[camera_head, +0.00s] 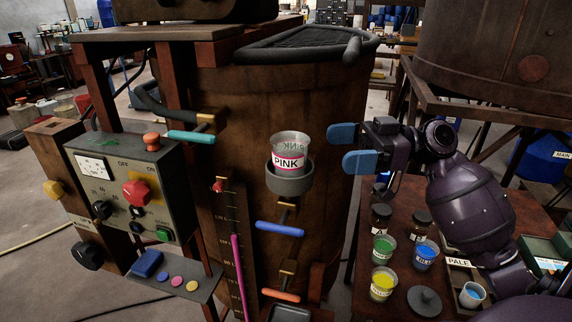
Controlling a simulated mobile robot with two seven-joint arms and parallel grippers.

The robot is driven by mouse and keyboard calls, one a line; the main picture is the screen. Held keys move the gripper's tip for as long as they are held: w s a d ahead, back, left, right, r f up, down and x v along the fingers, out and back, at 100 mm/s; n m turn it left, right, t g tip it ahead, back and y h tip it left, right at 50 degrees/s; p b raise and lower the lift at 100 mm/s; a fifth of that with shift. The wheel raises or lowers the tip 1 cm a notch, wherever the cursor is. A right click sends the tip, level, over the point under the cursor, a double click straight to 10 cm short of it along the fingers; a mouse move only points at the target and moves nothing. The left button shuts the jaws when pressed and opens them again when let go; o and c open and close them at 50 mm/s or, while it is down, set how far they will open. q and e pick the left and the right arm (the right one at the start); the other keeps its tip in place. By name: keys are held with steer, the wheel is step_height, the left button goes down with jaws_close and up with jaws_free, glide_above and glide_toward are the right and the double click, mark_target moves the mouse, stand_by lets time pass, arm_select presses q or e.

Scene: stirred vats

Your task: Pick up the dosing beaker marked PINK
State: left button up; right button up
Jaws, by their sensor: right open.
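The dosing beaker marked PINK (288,154) is a clear cup with a white label and a pink band. It stands upright in a round grey holder (289,181) on the front of the brown vat (330,120). My right gripper (344,148) is open and empty. Its two blue fingers point left towards the beaker, one above the other in the picture, with a gap between them and the beaker. My left gripper is not in view.
A control box (130,185) with knobs stands at left. Teal, blue and orange valve handles (279,229) stick out from the vat. Beakers of green, blue and yellow (382,283) and dark jars stand on the table (350,300) below my right arm.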

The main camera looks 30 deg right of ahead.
mark_target(290, 150)
steer(key=p+x, duration=0.1)
steer(key=x, duration=0.4)
steer(key=p+x, duration=0.1)
steer(key=x, duration=0.2)
steer(key=shift+a+r+p, duration=0.3)
steer(key=shift+a, duration=0.05)
steer(key=shift+w+a+f, duration=0.15)
steer(key=shift+w+a, duration=0.25)
steer(key=shift+a, duration=0.15)
steer(key=c, duration=1)
